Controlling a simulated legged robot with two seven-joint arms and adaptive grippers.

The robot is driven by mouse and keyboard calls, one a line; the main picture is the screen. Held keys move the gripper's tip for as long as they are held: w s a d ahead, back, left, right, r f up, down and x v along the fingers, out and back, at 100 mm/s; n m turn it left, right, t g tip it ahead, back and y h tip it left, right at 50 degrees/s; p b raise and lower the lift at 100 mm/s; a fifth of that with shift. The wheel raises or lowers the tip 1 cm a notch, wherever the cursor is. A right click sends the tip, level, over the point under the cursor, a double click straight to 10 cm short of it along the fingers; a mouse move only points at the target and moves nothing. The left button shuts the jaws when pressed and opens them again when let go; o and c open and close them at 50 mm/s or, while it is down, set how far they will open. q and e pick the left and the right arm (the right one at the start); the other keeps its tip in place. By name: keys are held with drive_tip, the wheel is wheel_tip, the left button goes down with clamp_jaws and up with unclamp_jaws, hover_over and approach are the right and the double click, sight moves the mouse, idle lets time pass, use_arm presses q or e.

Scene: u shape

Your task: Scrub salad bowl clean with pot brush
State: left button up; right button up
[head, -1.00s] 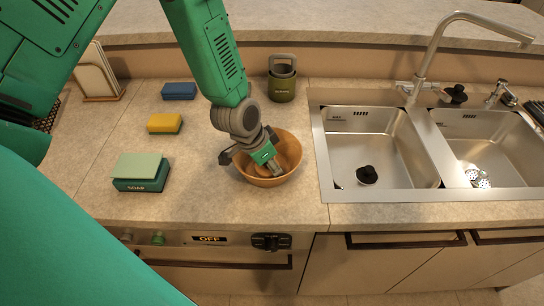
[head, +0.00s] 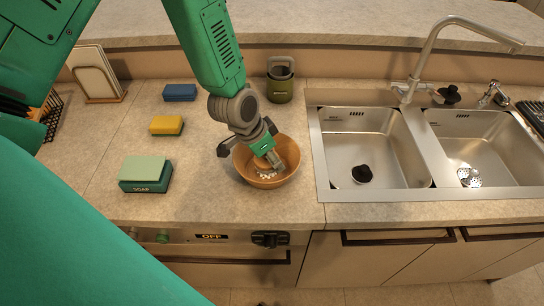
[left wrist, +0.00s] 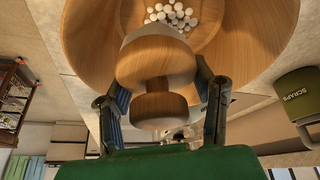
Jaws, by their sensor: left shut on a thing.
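The salad bowl (head: 291,157) is a round wooden bowl on the counter, left of the sink. In the left wrist view its inside wall (left wrist: 85,45) surrounds a cluster of small white bits (left wrist: 172,14) at the bottom. My left gripper (head: 274,161) reaches down into the bowl. In the left wrist view its fingers are shut on the pot brush (left wrist: 155,62), whose rounded wooden knob shows between them. My right gripper is not in view.
A soap block (head: 146,174), a yellow sponge (head: 166,125) and a blue sponge (head: 179,92) lie left of the bowl. A dark green scraps pot (head: 280,85) stands behind it. The double sink (head: 318,150) is at the right. Bare counter surrounds the bowl.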

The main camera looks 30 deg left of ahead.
use_arm(q)
drive_tip(key=shift+r+p, duration=0.3)
drive_tip(key=shift+r, duration=0.4)
drive_tip(key=shift+r, duration=0.1)
drive_tip(key=shift+r, duration=1.45)
drive_tip(key=shift+f, duration=0.1)
